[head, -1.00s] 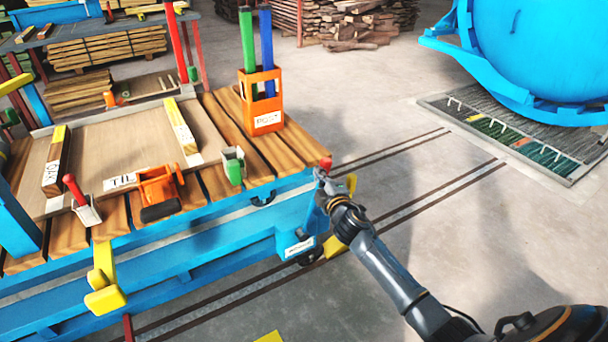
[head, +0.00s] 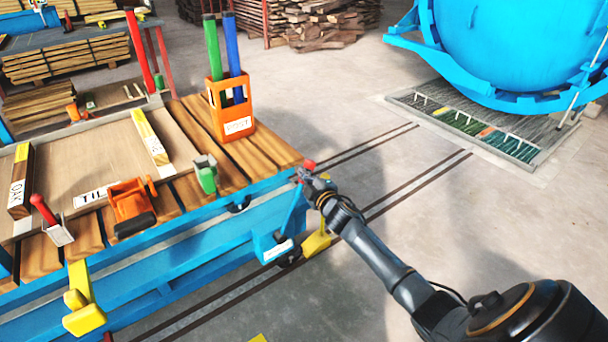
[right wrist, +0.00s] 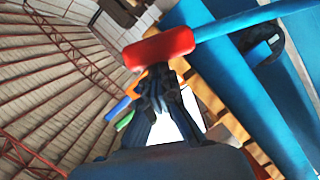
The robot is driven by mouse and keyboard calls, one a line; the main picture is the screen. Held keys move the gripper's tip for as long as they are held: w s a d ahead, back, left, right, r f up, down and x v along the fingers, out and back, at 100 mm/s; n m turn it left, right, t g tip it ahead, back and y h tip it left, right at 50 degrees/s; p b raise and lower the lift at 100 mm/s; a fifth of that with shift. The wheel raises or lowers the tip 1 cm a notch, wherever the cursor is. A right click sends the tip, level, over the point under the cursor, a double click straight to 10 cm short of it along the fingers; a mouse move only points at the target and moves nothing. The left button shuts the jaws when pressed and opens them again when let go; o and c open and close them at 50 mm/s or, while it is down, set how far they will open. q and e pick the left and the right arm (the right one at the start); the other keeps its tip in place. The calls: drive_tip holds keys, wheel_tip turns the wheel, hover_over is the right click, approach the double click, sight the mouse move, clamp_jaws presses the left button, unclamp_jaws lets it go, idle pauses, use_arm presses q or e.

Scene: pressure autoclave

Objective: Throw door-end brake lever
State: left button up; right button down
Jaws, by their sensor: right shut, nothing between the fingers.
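The door-end brake lever is a blue rod (head: 292,212) with a red knob (head: 309,165), at the right end of the blue cart. The rod leans slightly right, and the knob stands just beyond the deck corner. In the right wrist view the red knob (right wrist: 160,47) is close ahead, with its blue rod running to the upper right. My right gripper (head: 307,180) is shut and empty right beside the knob, just below it in the picture. Its fingers also show in the right wrist view (right wrist: 158,90); whether they touch the knob I cannot tell. My left gripper is out of view.
The cart's wooden deck (head: 262,160) carries an orange post holder (head: 216,115), labelled wood strips and an orange clamp. A yellow part (head: 316,243) is low beside the lever. Open floor with rails lies right of the cart, towards the blue autoclave (head: 510,50).

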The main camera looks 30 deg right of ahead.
drive_tip(key=shift+s+d+f, duration=0.15)
drive_tip(key=shift+d, duration=0.4)
drive_tip(key=a+v, duration=0.1)
drive_tip(key=v, duration=1.1)
drive_tip(key=shift+r, duration=0.2)
